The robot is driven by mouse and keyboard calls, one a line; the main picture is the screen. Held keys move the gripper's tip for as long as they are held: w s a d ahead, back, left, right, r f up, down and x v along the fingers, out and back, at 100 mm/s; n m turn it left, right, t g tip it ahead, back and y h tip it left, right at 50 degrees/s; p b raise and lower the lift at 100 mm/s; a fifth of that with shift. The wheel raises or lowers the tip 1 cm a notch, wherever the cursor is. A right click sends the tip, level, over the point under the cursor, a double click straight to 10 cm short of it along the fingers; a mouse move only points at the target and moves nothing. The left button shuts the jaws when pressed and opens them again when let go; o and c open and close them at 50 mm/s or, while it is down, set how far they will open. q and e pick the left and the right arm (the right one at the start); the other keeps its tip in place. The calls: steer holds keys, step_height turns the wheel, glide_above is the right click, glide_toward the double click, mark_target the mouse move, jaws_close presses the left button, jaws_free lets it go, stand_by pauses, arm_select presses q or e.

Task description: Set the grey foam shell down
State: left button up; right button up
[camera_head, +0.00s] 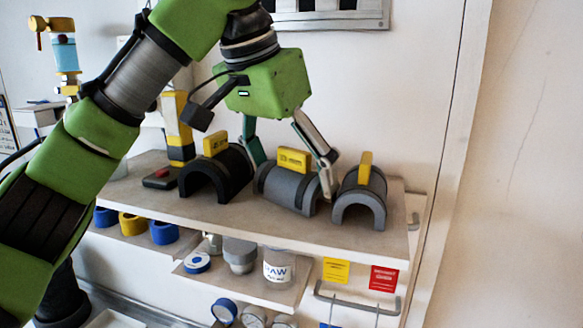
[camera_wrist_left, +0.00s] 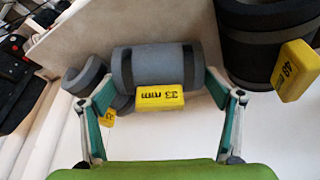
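The grey foam shell (camera_head: 288,188) is a half-round piece with a dark band and a yellow tag. It appears to rest on the upper shelf, between a black shell and another grey shell. My left gripper (camera_head: 292,165) reaches down over it, one finger at each end. In the left wrist view the shell (camera_wrist_left: 155,68) fills the gap between the fingertips of my left gripper (camera_wrist_left: 157,78). The fingertips appear to touch its ends. Its yellow tag, which seems to read 33 mm, faces the camera. My right gripper is in neither view.
The black shell (camera_head: 216,174) stands close on the left and the other grey shell (camera_head: 360,200) close on the right. The shelf (camera_head: 395,243) has a narrow bare front strip. Rolls and jars (camera_head: 278,266) stand on the levels below. A wall (camera_head: 520,200) rises at the right.

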arm_select(q)
steer(key=shift+w, duration=0.15)
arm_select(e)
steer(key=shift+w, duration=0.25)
arm_select(q)
steer(key=shift+r, duration=0.55)
steer(key=v, duration=1.1)
steer(key=shift+r+p, duration=0.2)
steer(key=shift+p, duration=0.25)
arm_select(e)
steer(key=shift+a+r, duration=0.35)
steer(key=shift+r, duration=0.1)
arm_select(q)
steer(key=shift+f, duration=0.1)
